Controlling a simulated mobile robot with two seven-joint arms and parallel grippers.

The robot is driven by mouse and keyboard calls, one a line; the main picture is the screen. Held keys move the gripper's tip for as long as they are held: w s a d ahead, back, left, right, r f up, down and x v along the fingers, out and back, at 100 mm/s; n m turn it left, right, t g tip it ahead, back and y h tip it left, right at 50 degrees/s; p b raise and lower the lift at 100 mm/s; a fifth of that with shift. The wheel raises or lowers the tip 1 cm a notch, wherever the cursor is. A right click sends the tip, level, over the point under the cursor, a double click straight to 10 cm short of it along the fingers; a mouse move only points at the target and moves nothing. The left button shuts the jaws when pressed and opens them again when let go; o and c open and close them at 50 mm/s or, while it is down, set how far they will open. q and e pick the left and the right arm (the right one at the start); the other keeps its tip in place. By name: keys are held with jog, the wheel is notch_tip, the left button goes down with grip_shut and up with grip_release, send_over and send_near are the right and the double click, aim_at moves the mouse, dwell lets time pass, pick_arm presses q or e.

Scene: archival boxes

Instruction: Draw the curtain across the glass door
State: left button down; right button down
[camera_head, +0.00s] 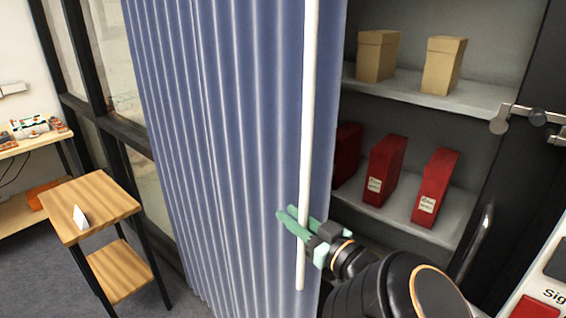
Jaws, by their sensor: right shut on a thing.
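The blue pleated curtain (225,140) hangs from the top of the head view and fills its middle. A long white rod (311,100) hangs along the curtain's right edge. My right gripper (294,221), with green fingertips, is shut on the rod near its lower end. A dark-framed glass panel (118,65) shows left of the curtain, and the curtain covers what lies behind it. I cannot tell whether this panel belongs to the glass door. My left gripper is not in view.
Right of the curtain, an open cabinet has grey shelves (465,97) with beige boxes (376,55) and red boxes (436,186). A small wooden side table (105,200) with a white card stands at left. A metal handle (478,242) is near my right arm.

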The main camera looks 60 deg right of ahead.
jog(key=shift+s, duration=0.15)
jog(key=c, duration=1)
grip_release()
jog(key=shift+c, duration=0.2)
